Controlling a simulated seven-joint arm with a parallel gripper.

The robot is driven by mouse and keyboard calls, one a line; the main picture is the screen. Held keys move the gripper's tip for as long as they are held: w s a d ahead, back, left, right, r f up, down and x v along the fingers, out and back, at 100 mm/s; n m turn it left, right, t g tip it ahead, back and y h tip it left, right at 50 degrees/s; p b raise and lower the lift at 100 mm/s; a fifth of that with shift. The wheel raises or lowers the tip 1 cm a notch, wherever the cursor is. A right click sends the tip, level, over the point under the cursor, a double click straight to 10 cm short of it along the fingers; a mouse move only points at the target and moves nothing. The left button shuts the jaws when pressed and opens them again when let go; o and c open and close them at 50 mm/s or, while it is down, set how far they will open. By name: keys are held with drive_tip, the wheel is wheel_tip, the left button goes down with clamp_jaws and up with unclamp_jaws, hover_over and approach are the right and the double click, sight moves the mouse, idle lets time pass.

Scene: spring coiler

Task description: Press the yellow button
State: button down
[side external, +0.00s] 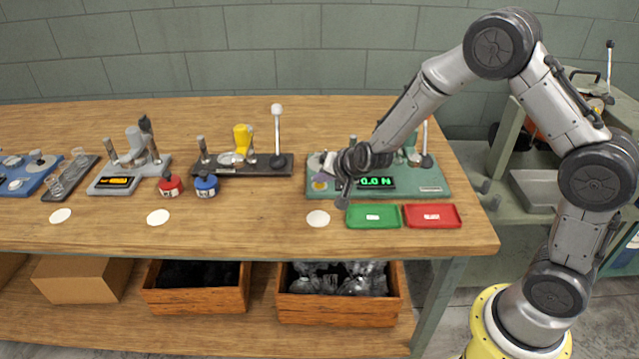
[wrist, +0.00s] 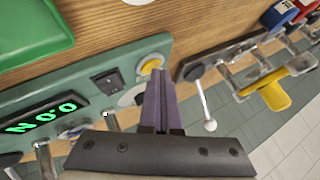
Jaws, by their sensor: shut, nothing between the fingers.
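The yellow button (wrist: 149,65) is a round yellow cap near the edge of a green tester base (side external: 430,183). In the wrist view it sits just beyond my gripper's fingertips (wrist: 160,78), slightly left of them, and is partly covered. In the side view the button (side external: 319,186) is small, to the left of my gripper (side external: 343,198). The fingers are shut together with nothing between them, and they point down over the base. I cannot tell whether the fingertips touch the button.
A black rocker switch (wrist: 107,85) and a green "0.0 N" display (side external: 376,182) are on the same base. A green tray (side external: 373,224) and a red tray (side external: 432,225) lie in front. A dark fixture with a yellow part (side external: 242,137) stands to the left.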

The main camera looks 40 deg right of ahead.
sight(321, 187)
drive_tip(key=shift+s+r, duration=0.1)
drive_tip(key=shift+r, duration=0.65)
drive_tip(key=shift+r, duration=2.5)
